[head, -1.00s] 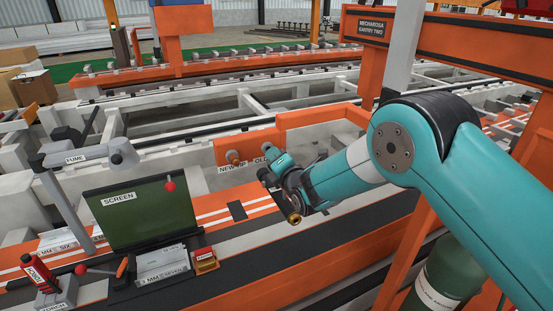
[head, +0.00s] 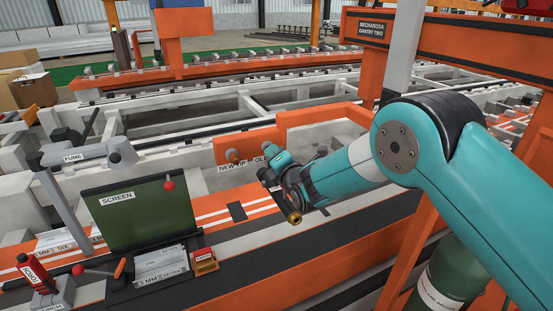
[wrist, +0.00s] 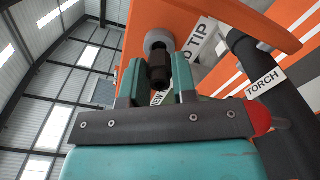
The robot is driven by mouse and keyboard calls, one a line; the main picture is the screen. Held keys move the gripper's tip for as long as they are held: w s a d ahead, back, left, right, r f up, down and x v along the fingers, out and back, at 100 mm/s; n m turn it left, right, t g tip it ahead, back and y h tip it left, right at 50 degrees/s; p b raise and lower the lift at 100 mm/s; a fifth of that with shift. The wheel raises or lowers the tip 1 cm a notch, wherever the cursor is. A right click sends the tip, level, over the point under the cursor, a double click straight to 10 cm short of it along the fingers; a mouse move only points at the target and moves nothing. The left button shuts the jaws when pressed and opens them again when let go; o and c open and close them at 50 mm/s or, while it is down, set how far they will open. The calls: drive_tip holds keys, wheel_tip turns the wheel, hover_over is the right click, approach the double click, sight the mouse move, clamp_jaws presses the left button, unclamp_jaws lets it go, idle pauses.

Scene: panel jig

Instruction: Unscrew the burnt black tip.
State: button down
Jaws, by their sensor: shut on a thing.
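In the wrist view my gripper (wrist: 158,84) is shut on the black tip (wrist: 158,68), a small dark stepped piece between the two fingers. The tip's far end meets a grey round holder (wrist: 155,39) in front of an orange plate. I cannot tell how far it is screwed in. In the head view my gripper (head: 268,176) is by the orange panel (head: 290,127), near the labels for the new and old tips. The tip is hidden there by my wrist.
A green screen (head: 130,215) and a fume arm (head: 90,153) stand left on the bench. A torch stand (head: 45,285) is at the front left. In the wrist view, a dark hose-like part (wrist: 250,60) and a torch label (wrist: 264,77) are close on the right.

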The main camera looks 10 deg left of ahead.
drive_tip(key=shift+w+a+b, duration=0.4)
drive_tip(key=shift+w+b, duration=0.2)
drive_tip(key=shift+b, duration=0.1)
drive_tip(key=c, duration=0.8)
unclamp_jaws()
drive_tip(key=b+v, duration=0.7)
drive_tip(key=v, duration=1)
drive_tip(key=shift+s+d, duration=0.15)
drive_tip(key=shift+d, duration=0.05)
